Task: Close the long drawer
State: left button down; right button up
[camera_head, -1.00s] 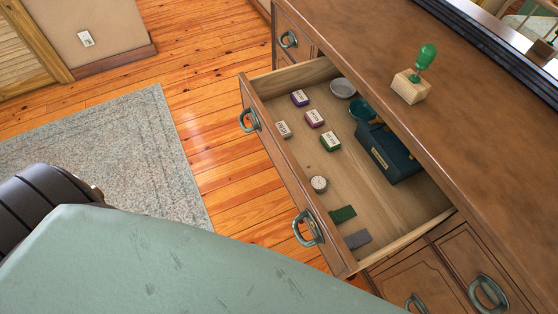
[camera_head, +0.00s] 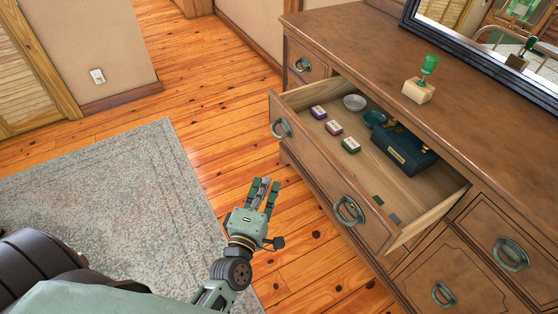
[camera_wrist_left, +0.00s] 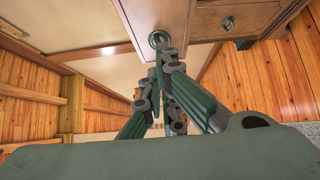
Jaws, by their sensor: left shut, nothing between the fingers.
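The long drawer (camera_head: 312,166) of the wooden dresser is pulled out, with two ring handles, a near one (camera_head: 348,210) and a far one (camera_head: 281,129), on its front. Inside are several small boxes, a pale dish (camera_head: 354,102), a green dish (camera_head: 374,118) and a dark teal box (camera_head: 404,149). My left gripper (camera_head: 263,194) is shut and empty, in front of the drawer front and apart from it in the head view. In the left wrist view its fingers (camera_wrist_left: 160,85) point toward a wooden front with a ring handle (camera_wrist_left: 158,39). My right gripper is not in view.
A green-handled stamp on a wooden block (camera_head: 419,91) stands on the dresser top (camera_head: 385,50), before a dark-framed mirror (camera_head: 478,62). Closed drawers lie beside the open one. A grey rug (camera_head: 110,190) covers the floor at left; bare planks (camera_head: 215,125) lie between.

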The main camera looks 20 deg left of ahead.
pick_arm(q)
jog(key=w+d+p, duration=0.1)
jog(key=w, duration=1.2)
jog(key=shift+w+d, duration=0.2)
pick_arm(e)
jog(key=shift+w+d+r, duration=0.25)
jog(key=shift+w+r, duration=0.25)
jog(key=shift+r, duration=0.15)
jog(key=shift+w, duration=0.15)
pick_arm(q)
jog(key=shift+w+d, duration=0.1)
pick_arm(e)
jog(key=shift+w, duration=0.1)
